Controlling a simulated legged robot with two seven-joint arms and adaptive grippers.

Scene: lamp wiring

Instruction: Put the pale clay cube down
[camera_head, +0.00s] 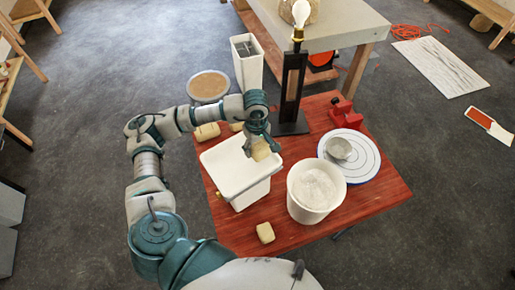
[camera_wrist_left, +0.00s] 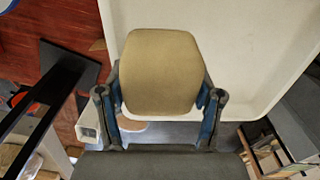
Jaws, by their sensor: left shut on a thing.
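The pale clay cube (camera_head: 261,150) is held by my left gripper (camera_head: 257,138) over the right side of the white rectangular container (camera_head: 222,172) on the red table. In the left wrist view the cube (camera_wrist_left: 159,72) sits between the two fingers of the gripper (camera_wrist_left: 160,102), which is shut on it. The white container (camera_wrist_left: 255,60) lies behind the cube there. I cannot tell whether the cube touches it. Other pale blocks lie on the table: one at the front (camera_head: 265,232) and one at the left back (camera_head: 207,132). My right gripper is not in view.
On the red table (camera_head: 235,228) stand a white bucket of pale material (camera_head: 315,190), a round white disc (camera_head: 362,165) with a grey bowl (camera_head: 338,148), a red device (camera_head: 345,114) and a dark lamp stand (camera_head: 291,95). Some bare tabletop shows at the front.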

